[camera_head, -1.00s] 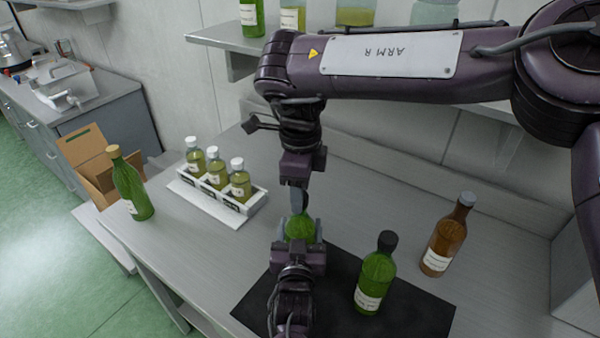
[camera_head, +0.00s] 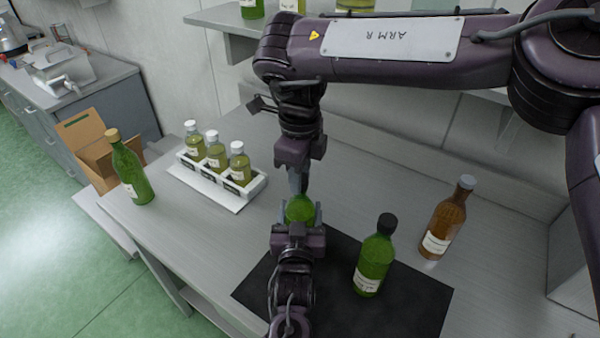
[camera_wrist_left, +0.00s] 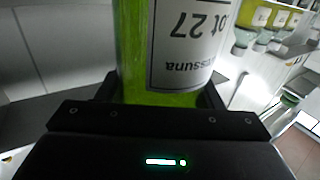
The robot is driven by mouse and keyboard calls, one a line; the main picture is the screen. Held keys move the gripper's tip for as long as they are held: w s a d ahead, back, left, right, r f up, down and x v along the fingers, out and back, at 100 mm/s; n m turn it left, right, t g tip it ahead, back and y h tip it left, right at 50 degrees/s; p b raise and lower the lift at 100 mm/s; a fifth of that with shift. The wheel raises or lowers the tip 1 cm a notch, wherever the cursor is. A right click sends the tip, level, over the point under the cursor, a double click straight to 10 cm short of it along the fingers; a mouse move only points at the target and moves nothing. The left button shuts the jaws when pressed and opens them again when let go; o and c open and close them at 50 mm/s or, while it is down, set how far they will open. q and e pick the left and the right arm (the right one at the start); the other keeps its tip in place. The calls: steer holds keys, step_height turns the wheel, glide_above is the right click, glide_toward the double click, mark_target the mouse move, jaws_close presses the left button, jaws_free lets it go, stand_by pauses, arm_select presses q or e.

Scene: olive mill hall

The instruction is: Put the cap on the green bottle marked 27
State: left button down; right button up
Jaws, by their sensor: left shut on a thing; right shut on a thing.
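My left gripper (camera_head: 299,222) is shut around the bottle's body. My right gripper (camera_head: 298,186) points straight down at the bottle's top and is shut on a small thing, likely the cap. The fingers hide that thing and the bottle's mouth, so I cannot tell whether the cap touches the neck.
A dark-capped green bottle (camera_head: 374,262) stands on the black mat (camera_head: 415,312), with a brown bottle (camera_head: 446,217) behind. A white rack (camera_head: 258,186) holds three small bottles. Another green bottle (camera_head: 131,172) stands at the table's left end, near a cardboard box (camera_head: 84,137).

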steer(key=m, duration=2.6)
steer(key=shift+w, duration=0.1)
steer(key=o, duration=1.2)
steer(key=shift+c, duration=0.2)
step_height(320, 180, up, 12)
